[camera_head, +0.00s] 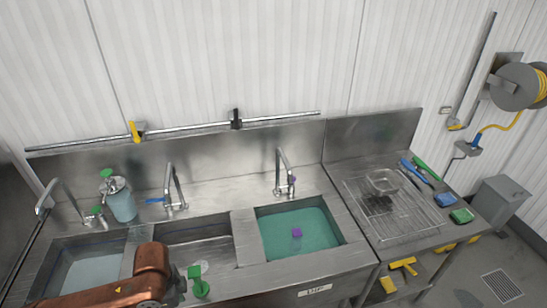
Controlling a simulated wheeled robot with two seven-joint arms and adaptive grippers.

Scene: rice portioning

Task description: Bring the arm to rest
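My copper-coloured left arm (150,262) comes in at the lower left, in front of the left and middle sink basins. A dark part at its end, probably my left gripper (176,286), shows near the bottom edge. Its fingers are not clear, so I cannot tell whether it is open or shut. A green object (198,282) is just to its right; I cannot tell whether they touch. My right gripper is not in view.
A steel sink unit has a left basin (92,270), a middle basin and a right basin of green water (280,245) holding a purple-topped item (296,233). Taps (281,170) rise behind. A wire rack (400,222) and brushes (415,172) lie on the right counter.

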